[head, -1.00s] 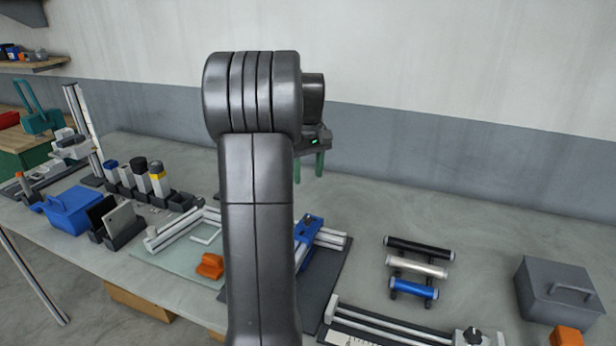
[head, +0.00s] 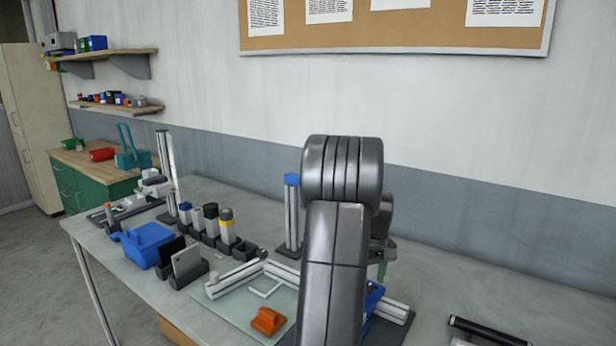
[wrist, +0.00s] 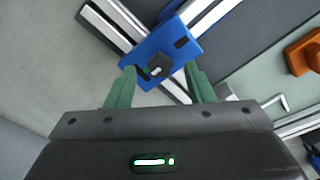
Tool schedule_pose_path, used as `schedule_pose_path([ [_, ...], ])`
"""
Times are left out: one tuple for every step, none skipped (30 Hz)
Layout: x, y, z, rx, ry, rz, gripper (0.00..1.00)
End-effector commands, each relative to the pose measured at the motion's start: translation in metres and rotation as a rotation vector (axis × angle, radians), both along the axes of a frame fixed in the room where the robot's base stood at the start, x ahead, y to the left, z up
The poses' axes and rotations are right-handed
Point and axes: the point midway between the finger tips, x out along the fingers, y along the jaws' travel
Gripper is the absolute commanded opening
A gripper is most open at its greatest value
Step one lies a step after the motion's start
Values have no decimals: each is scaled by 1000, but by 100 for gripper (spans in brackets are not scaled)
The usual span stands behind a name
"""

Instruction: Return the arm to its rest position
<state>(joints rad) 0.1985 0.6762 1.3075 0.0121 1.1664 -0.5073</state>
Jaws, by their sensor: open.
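My gripper (wrist: 160,84) shows in the wrist view with its two green fingers apart and nothing between them. Below the fingers is a blue block (wrist: 160,50) with a dark knob, set across two pale metal rails (wrist: 112,22). I cannot tell the height of the fingertips above it. In the head view my arm stands upright right of centre and hides most of the gripper; a green finger (head: 382,271) shows just right of it. The blue block (head: 373,297) shows partly behind my arm.
On the bench, an orange block (head: 268,321) lies on a pale mat (head: 222,305). A blue box (head: 146,244), a post with a blue top (head: 292,215) and several holders stand to the left. A black bar (head: 485,331) lies at the right. The back right of the bench is clear.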

Motion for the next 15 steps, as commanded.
schedule_pose_path([
  [0, 0, -7, 0, 2, 0, 48],
  [0, 0, -10, 0, 2, 0, 48],
  [0, 0, -14, 0, 2, 0, 48],
  [0, 0, -16, 0, 1, 0, 48],
  [0, 0, -15, -1, -1, 10, 48],
  [0, 0, -14, -1, -3, 20, 48],
  [0, 0, -14, -1, -2, 25, 48],
  [0, 0, -14, -1, -2, 30, 48],
  [0, 0, -14, -1, -2, 34, 48],
  [0, 0, -14, -1, -2, 36, 48],
  [0, 0, -14, -1, -2, 37, 48],
  [0, 0, -14, -1, -2, 37, 48],
  [0, 0, -14, -1, -2, 37, 48],
  [0, 0, -14, -1, -2, 37, 48],
  [0, 0, -14, -1, -2, 37, 48],
])
